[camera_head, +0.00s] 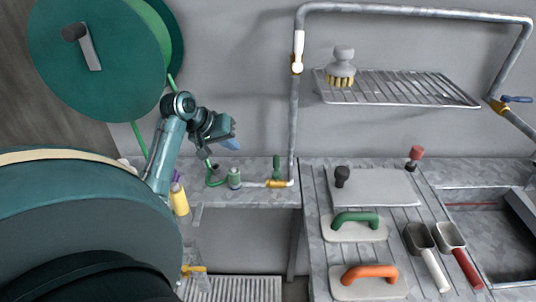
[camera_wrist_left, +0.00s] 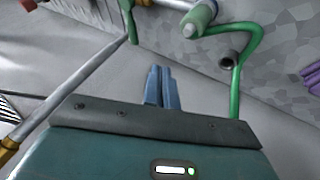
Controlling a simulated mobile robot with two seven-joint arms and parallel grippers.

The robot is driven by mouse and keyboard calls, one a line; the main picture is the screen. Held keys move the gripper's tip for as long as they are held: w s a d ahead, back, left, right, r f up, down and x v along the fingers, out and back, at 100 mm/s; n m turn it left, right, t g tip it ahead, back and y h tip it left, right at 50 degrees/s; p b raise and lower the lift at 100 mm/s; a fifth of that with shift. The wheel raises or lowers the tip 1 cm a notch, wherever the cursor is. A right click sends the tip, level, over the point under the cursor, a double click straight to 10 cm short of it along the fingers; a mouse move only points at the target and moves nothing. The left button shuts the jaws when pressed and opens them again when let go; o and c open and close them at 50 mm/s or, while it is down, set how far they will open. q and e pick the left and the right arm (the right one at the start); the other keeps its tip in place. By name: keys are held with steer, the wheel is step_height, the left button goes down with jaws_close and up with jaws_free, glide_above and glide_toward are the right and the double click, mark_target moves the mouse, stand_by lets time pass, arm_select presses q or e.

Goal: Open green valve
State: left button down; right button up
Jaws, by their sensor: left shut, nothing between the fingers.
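The green valve (camera_head: 276,167) has a green lever standing up from a brass fitting on the low pipe above the counter. In the left wrist view a green lever (camera_wrist_left: 129,20), which looks like this valve, shows at the top, beyond my fingers. My left gripper (camera_head: 232,144) is up and to the left of the valve, apart from it. Its blue fingers (camera_wrist_left: 161,88) are shut with nothing between them. My right gripper is in neither view.
A green hose connector (camera_head: 234,178) sits left of the valve, and a vertical pipe (camera_head: 294,120) rises just right of it. A yellow bottle (camera_head: 179,198) stands near my left arm. A wire shelf (camera_head: 400,88) holds a brush (camera_head: 342,66).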

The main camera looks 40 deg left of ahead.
mark_target(276, 167)
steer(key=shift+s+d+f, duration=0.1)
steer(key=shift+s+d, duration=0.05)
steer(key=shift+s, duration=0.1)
arm_select(q)
steer(key=x, duration=0.9)
steer(key=shift+w+d+f, duration=0.15)
steer(key=shift+f, duration=0.1)
steer(key=shift+w+d+p, duration=0.7)
steer(key=shift+w+d, duration=0.45)
steer(key=shift+d, duration=0.05)
steer(key=shift+w+d+f, duration=0.15)
steer(key=shift+w+d, duration=0.1)
steer(key=shift+d, duration=0.05)
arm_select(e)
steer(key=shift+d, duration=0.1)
